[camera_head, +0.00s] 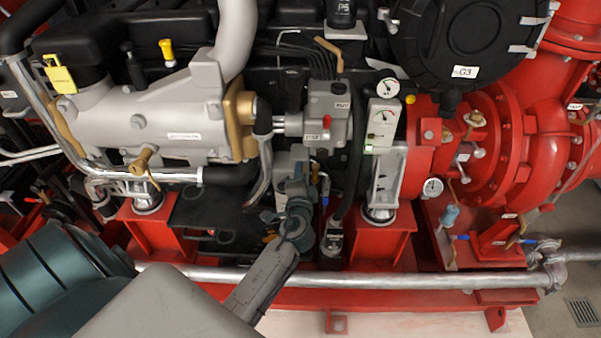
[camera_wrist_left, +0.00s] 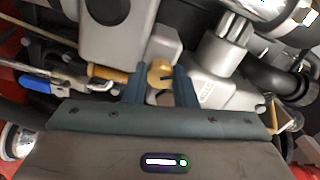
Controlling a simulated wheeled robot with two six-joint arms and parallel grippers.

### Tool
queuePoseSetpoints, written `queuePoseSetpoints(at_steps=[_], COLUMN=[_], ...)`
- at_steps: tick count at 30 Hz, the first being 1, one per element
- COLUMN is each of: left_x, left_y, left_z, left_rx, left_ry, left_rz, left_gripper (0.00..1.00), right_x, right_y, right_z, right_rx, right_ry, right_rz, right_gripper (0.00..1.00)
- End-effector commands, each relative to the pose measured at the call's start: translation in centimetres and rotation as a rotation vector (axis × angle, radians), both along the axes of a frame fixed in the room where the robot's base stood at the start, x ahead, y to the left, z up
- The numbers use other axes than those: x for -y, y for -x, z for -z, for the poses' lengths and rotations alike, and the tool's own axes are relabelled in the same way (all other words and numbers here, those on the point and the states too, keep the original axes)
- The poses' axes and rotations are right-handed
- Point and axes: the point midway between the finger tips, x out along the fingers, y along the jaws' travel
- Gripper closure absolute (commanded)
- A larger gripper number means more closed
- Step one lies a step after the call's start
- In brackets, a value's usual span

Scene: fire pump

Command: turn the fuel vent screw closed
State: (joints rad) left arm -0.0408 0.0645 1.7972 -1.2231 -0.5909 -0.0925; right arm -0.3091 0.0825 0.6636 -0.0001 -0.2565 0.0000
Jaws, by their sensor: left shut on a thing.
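The fuel vent screw, a brass-coloured knob (camera_wrist_left: 160,71), shows in the left wrist view between the two dark fingers of my left gripper (camera_wrist_left: 160,84). The fingers are shut on it from both sides. In the head view my left gripper (camera_head: 295,186) is at the grey parts low on the middle of the engine, with its arm coming from below. There the gripper hides the screw. My right gripper is in neither view.
A silver pipe (camera_head: 400,278) runs along the engine's front, below my gripper. A black hose (camera_head: 354,150) and a gauge panel (camera_head: 383,125) stand to the right. In the wrist view a blue-handled lever (camera_wrist_left: 36,86) and a brass fitting (camera_wrist_left: 105,73) lie left of the fingers.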

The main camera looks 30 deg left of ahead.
Motion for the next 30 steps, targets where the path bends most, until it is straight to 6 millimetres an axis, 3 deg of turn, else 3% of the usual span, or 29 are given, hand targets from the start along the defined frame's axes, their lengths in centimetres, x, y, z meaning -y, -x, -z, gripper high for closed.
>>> queuePoseSetpoints(at_steps=[15,30], left_x=[0.0,0.0], left_y=[0.0,0.1], left_z=[0.1,0.2], left_rx=[-0.213,-0.275], left_ry=[-0.342,-0.444], left_rz=[0.001,0.001], left_gripper=[0.98,0.98], right_x=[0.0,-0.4], right_y=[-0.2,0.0], right_z=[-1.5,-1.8], right_rx=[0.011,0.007], right_ry=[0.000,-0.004], right_rz=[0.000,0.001], right_gripper=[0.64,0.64])
